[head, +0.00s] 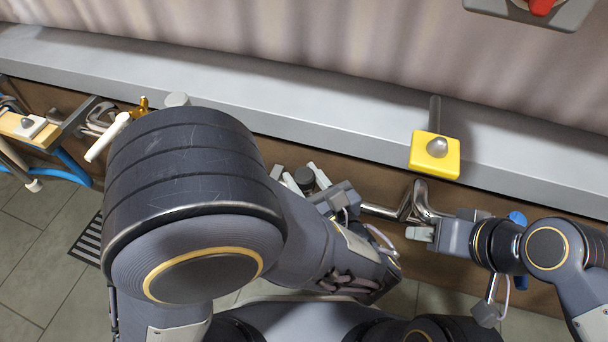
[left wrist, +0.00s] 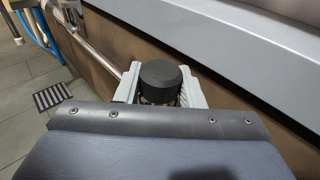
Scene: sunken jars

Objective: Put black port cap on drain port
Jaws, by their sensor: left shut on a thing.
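The black port cap (left wrist: 160,73) is a short dark cylinder, seen from above in the left wrist view. It sits between the two pale grey fingers of my left gripper (left wrist: 158,88), which is shut on it. In the head view the cap (head: 305,178) is small and dark between the white fingertips, in front of the brown panel. Something brownish shows just under the cap, too small to identify. I cannot make out the drain port for certain. My right gripper (head: 420,233) is beside a bent chrome pipe (head: 420,203); its finger opening is not clear.
A grey ledge (head: 330,115) runs across above the brown panel. A yellow block with a metal knob (head: 435,155) hangs on its front. A brass fitting (head: 141,107), a white handle (head: 108,137) and blue hose (head: 72,168) are at left. A floor grate (head: 88,238) lies below.

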